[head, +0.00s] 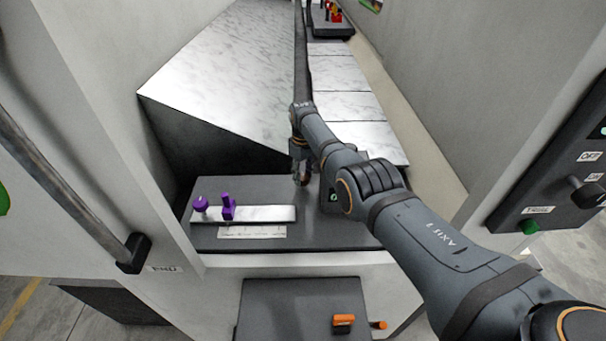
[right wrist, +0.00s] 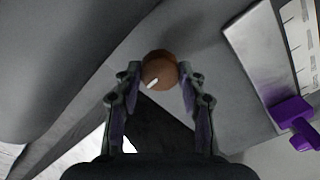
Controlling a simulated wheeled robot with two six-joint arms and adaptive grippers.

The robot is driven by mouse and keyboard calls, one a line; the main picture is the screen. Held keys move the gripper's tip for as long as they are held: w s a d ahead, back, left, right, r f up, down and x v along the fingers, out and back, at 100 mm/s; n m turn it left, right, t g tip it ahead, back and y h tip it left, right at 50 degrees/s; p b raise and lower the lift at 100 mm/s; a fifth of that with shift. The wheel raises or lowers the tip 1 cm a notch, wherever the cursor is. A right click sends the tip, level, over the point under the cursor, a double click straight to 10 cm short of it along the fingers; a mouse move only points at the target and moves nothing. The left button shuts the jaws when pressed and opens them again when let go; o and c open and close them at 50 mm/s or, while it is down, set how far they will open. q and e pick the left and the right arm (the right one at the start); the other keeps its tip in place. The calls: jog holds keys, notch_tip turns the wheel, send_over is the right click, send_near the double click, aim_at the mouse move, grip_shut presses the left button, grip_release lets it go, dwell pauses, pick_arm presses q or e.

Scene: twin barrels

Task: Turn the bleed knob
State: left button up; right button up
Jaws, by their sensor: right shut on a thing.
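The bleed knob appears to be a round brown knob (right wrist: 159,70) with a white pointer mark, seen in the right wrist view. My right gripper (right wrist: 157,80) has one finger on each side of it and is shut on it. In the head view my right gripper (head: 302,175) reaches down to the back right of the dark panel (head: 345,235), and the knob is hidden there behind the gripper and arm. My left gripper is not in view.
On the dark panel, left of my gripper, a pale metal strip (head: 265,213) carries a purple block (head: 228,207), with a round purple knob (head: 200,204) beside it. A scale label (head: 252,232) lies in front. A grey bar (head: 70,185) and walls flank the panel.

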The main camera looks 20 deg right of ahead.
aim_at(303, 177)
jog(key=o, duration=1.1)
jog(key=shift+o, duration=0.2)
notch_tip(303, 177, up, 12)
